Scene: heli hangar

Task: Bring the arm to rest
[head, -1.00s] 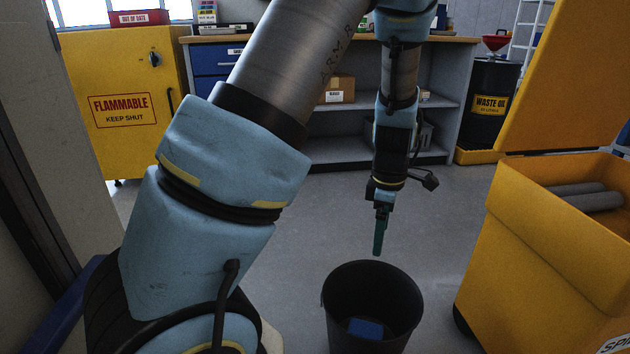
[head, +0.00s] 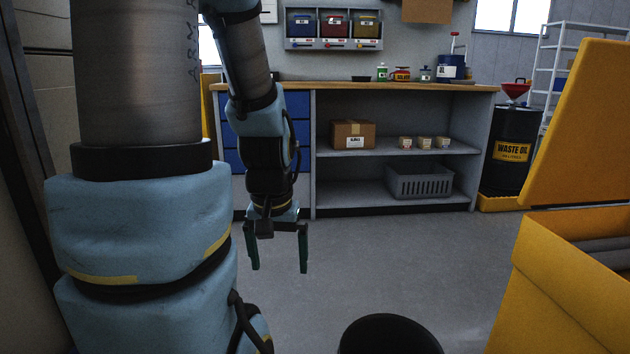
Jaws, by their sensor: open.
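My gripper (head: 278,262) hangs from my blue and grey arm, left of the middle in the head view. Its two dark green fingers point down and stand well apart, with nothing between them. It is in the air, in front of the workbench (head: 405,205) and to the upper left of a black bin (head: 388,336). Only the bin's upper part shows at the bottom edge, and its inside is mostly out of view.
A yellow spill bin (head: 555,290) with a raised lid (head: 585,130) stands at the right. A waste oil drum (head: 512,165) stands behind it. The bench shelves hold a cardboard box (head: 353,135) and a grey basket (head: 420,182). The floor (head: 400,260) before the bench is clear.

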